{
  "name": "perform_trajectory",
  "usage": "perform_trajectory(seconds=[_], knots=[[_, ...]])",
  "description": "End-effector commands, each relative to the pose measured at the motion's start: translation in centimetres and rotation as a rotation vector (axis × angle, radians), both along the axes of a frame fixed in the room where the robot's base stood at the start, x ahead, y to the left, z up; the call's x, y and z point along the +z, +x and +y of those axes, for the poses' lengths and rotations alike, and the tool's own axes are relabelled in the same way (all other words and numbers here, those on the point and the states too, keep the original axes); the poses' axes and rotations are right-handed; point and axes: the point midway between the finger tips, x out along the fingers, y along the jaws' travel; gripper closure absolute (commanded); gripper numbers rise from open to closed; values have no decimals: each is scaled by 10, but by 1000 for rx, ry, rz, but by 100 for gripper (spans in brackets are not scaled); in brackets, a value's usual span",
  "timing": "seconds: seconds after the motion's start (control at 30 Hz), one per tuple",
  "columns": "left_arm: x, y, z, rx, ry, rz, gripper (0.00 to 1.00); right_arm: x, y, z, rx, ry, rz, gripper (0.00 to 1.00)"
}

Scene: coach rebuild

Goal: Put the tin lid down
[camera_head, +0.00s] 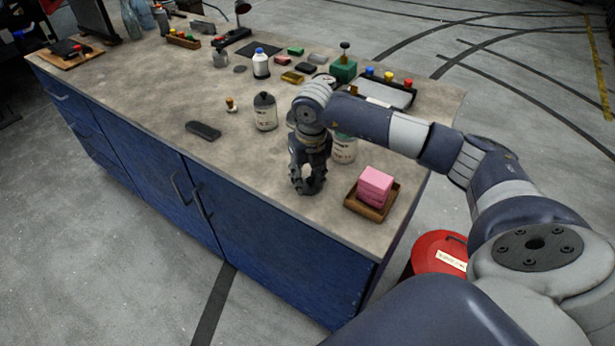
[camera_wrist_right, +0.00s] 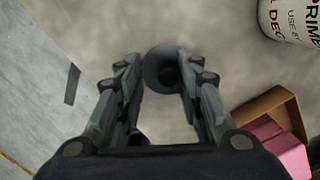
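The tin lid (camera_wrist_right: 165,58) is a dark grey disc with a round knob. In the right wrist view it sits between the two fingertips of my right gripper (camera_wrist_right: 163,75), which meet its edges. In the head view this gripper (camera_head: 308,186) points down, low over the table near its front edge; the lid is hard to make out there. A white primer tin (camera_head: 344,150) stands behind the gripper, partly hidden by my arm. It also shows at the top right of the wrist view (camera_wrist_right: 290,25). Another tin (camera_head: 264,113) has a dark top. My left gripper is out of view.
A wooden tray (camera_head: 353,203) with pink blocks (camera_head: 375,186) lies just right of my right gripper. A dark flat object (camera_head: 203,130) and a small wooden-looking piece (camera_head: 231,104) lie to the left. Bare tabletop (camera_head: 245,165) lies left of the gripper.

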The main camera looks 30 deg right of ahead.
Motion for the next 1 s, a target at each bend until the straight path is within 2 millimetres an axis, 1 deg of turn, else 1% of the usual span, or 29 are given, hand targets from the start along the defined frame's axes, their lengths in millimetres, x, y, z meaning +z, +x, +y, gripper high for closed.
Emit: perform_trajectory(seconds=[0.23,0.33,0.37,0.47,0.7,0.8,0.9,1.0], knots=[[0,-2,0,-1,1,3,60,0,0,0,0,-1,1,65],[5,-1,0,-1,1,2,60,5,0,0,0,-1,1,65],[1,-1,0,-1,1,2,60,6,0,0,0,-1,-1,65],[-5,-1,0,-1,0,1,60,21,-1,0,1,-1,-4,65],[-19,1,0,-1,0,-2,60,74,-6,1,1,0,-6,65],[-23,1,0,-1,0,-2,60,93,-9,1,0,0,-5,65],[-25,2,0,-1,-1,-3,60,108,-11,2,-1,1,-2,65],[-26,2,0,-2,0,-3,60,117,-12,1,-1,0,-2,65]])
